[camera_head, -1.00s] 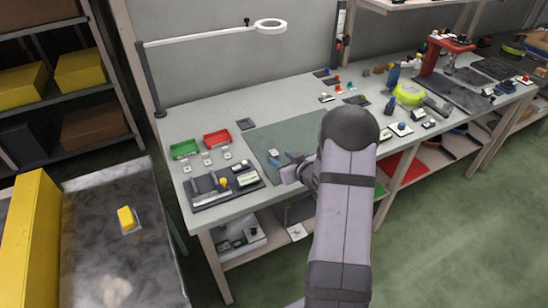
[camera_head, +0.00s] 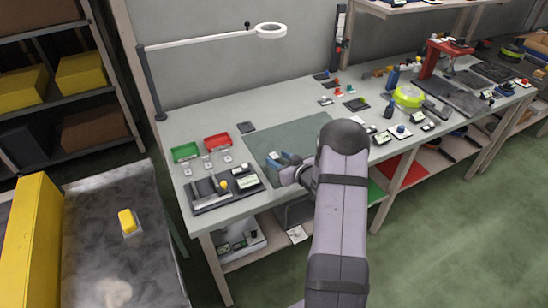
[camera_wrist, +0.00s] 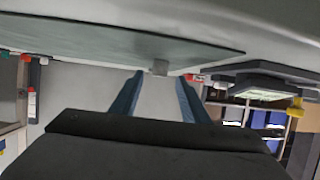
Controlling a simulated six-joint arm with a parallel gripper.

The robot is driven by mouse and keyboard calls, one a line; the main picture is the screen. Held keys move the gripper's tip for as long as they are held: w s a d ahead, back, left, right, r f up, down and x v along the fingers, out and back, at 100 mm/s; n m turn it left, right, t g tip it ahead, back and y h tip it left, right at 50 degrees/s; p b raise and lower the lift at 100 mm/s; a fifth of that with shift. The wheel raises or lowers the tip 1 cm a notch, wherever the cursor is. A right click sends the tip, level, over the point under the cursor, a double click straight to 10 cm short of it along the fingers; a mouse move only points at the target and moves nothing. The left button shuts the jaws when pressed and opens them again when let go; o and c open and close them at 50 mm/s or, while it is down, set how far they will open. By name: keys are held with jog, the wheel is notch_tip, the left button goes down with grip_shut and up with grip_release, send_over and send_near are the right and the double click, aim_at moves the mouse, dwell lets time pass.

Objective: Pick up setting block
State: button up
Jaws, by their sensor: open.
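The setting block appears to be the small grey block (camera_wrist: 160,68) on the green-grey mat (camera_wrist: 60,40) in the wrist view, which is upside down. It lies just beyond the fingertips, roughly centred in the gap. My gripper (camera_wrist: 160,78) is open, with its two blue fingers apart and nothing held. In the head view my gripper (camera_head: 277,160) is low over the left part of the mat (camera_head: 300,132), close to the block (camera_head: 272,155). The fingers partly hide the block there, so contact cannot be told.
A dark fixture tray (camera_head: 213,207) stands left of my gripper near the front table edge. Green (camera_head: 185,152) and red (camera_head: 217,141) bins sit behind it. A magnifier lamp (camera_head: 270,30) reaches over the back. The mat's rear is clear.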

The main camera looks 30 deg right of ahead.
aim_at(274, 155)
jog(key=shift+p+x, duration=0.55)
jog(key=shift+x, duration=1.5)
jog(key=shift+d, duration=0.1)
grip_shut()
